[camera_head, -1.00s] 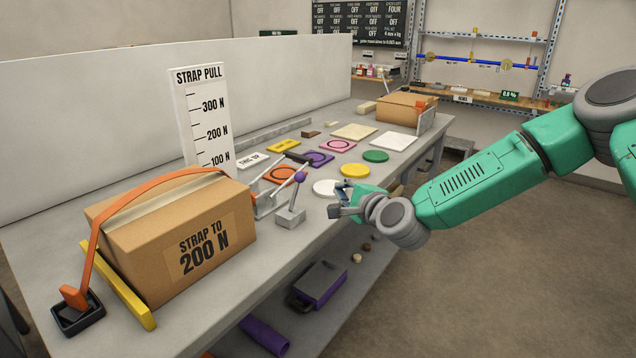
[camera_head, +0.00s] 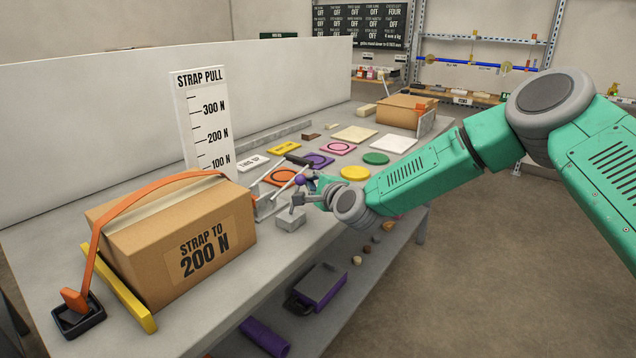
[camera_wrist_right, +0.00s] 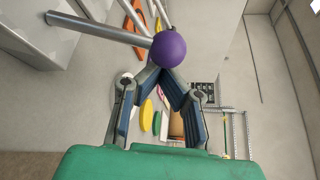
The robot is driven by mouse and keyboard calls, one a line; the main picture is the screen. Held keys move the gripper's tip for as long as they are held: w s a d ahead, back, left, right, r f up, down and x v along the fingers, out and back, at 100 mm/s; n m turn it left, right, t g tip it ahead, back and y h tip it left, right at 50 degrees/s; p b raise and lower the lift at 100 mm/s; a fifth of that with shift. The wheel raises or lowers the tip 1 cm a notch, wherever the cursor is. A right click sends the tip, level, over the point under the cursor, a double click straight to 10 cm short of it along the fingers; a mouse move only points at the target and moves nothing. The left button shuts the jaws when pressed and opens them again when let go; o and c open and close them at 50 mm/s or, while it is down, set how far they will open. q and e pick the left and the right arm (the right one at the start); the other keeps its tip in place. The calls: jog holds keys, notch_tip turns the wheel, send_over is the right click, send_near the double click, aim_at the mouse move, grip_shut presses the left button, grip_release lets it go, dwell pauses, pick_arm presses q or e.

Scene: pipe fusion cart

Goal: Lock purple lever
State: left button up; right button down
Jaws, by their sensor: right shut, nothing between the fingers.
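The purple lever's round knob (camera_head: 300,181) is just beside my right gripper (camera_head: 303,195), whose arm comes in from the right. The lever's grey base block (camera_head: 290,223) stands on the bench, and the gripper partly hides its shaft. In the right wrist view the purple knob (camera_wrist_right: 168,49) sits at the end of a metal rod (camera_wrist_right: 95,28), just beyond the fingertips of the right gripper (camera_wrist_right: 163,74). The fingers are shut together with nothing between them. I cannot tell whether they touch the knob. My left gripper is not in view.
A strapped cardboard box (camera_head: 210,255) stands left of the lever. Behind the lever are a metal ratchet frame with a dark handle (camera_head: 298,159) and an orange plate (camera_head: 279,176). Yellow (camera_head: 355,173) and green (camera_head: 376,158) discs lie to the right.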

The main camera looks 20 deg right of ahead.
aim_at(298, 179)
jog(key=shift+s+a+r+n+t+b, duration=0.2)
jog(key=shift+a+r+n+t+b, duration=0.1)
jog(key=shift+n+b, duration=0.2)
dwell(0.5)
jog(key=a+n+b, duration=0.1)
jog(key=s+a+n+t+b, duration=0.1)
jog(key=a+r+n+t+b, duration=0.1)
jog(key=shift+s+n, duration=0.35)
jog(key=shift+n, duration=0.05)
jog(key=a+n+b, duration=0.1)
jog(key=s+n+t+b, duration=0.1)
jog(key=shift+a+r+n+y, duration=0.2)
jog(key=shift+a+n+y, duration=0.1)
jog(key=shift+a, duration=0.05)
jog(key=shift+s+a+n+t+y+b, duration=0.35)
jog(key=shift+a+n+b, duration=0.25)
jog(key=shift+n, duration=0.25)
jog(key=shift+s+a+n+t+y+b, duration=0.3)
jog(key=shift+a+n+t+b, duration=0.1)
jog(key=shift+n+b, duration=0.35)
